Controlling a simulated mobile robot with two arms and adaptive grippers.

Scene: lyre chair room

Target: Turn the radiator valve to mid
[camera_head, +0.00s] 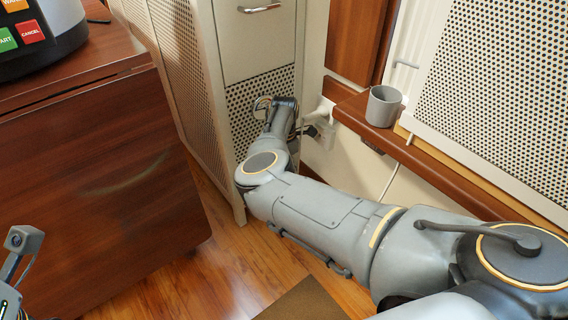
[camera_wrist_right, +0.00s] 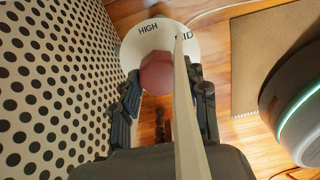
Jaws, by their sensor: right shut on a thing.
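The radiator valve shows in the right wrist view as a dull red, faceted knob (camera_wrist_right: 157,74) in front of a round white dial (camera_wrist_right: 133,48). The dial reads HIGH at its upper middle and MID at its right. A pale upright strip (camera_wrist_right: 187,110) crosses the view and covers part of MID. My right gripper (camera_wrist_right: 165,90) is shut on the knob, a finger on each side. In the head view my right gripper (camera_head: 273,106) is low by the perforated panel, and I cannot make out the knob there. Part of my left arm's end shows at the lower left edge; its fingers are unclear.
A perforated cream cabinet (camera_head: 245,45) stands right beside my right gripper. A grey cup (camera_head: 383,106) sits on the wooden ledge (camera_head: 440,150) above my right forearm. A wooden cabinet (camera_head: 90,170) fills the left. Bare floor (camera_head: 235,270) lies between.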

